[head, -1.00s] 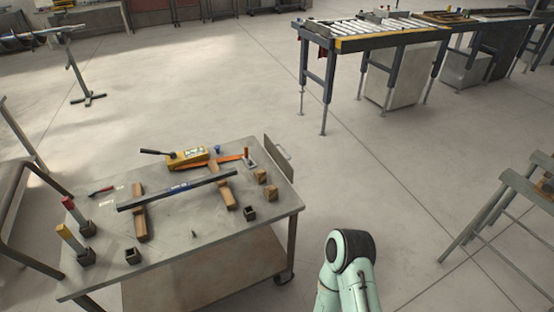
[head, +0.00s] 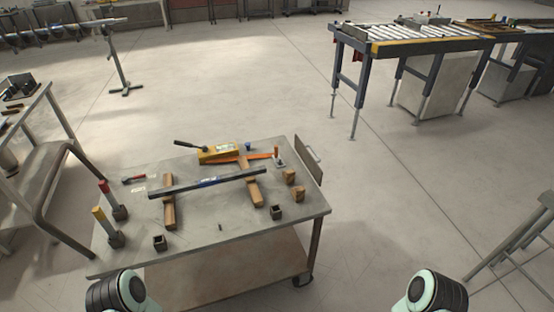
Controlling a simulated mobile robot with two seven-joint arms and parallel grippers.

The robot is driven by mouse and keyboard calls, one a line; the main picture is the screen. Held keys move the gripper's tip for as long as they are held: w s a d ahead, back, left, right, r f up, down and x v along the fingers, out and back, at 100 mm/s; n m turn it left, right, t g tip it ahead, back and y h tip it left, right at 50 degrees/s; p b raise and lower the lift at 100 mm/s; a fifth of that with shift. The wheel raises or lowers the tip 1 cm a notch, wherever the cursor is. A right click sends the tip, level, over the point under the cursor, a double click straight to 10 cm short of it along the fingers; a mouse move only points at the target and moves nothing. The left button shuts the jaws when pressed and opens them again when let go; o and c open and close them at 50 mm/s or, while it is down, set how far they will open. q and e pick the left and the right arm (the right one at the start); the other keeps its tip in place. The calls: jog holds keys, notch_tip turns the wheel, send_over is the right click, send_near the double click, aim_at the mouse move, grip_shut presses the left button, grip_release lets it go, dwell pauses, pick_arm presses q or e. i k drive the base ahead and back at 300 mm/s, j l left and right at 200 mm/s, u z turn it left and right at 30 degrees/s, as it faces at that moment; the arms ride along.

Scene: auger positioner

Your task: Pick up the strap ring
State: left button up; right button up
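I cannot single out a strap ring for sure at this size. On the grey cart (head: 205,235), an orange strip (head: 258,156) lies near the back beside a yellow block-shaped tool (head: 219,153). A small grey piece with an upright orange part (head: 278,159) stands at the strip's right end. A small blue piece (head: 248,144) sits at the cart's back edge. Only rounded links of my two arms show at the bottom edge, left and right. Both grippers are out of view.
A long dark bar (head: 208,181) rests across two wooden blocks (head: 170,205). Red and yellow-handled pieces (head: 110,200) stand at the cart's left, with small dark square pieces (head: 160,242) near the front. A roller conveyor (head: 420,38) stands at the back right.

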aim_at(275, 157)
jog(key=z, duration=1.3)
jog(key=i+l+z, duration=0.3)
jog(key=i, duration=0.2)
jog(key=i+z, duration=0.35)
jog(key=i, duration=0.15)
jog(key=i+j+u, duration=0.1)
jog(key=i+u, duration=0.65)
jog(key=i+l+u, duration=0.2)
jog(key=i+u, duration=0.2)
jog(key=i+j+u, duration=0.1)
jog(key=i+u, duration=0.4)
jog(key=i, duration=0.2)
jog(key=i+l+u, duration=0.15)
jog(key=i+u, duration=0.3)
jog(key=i, duration=0.25)
jog(key=i+u, duration=0.3)
jog(key=i, duration=0.5)
jog(key=i+l+u, duration=0.15)
jog(key=i+u, duration=0.15)
jog(key=i, duration=0.5)
jog(key=i+u, duration=0.2)
jog(key=u, duration=0.25)
jog(key=i+l+u, duration=0.1)
jog(key=u, duration=0.3)
jog(key=i+l+u, duration=0.15)
jog(key=i+u, duration=0.15)
jog(key=u, duration=1.95)
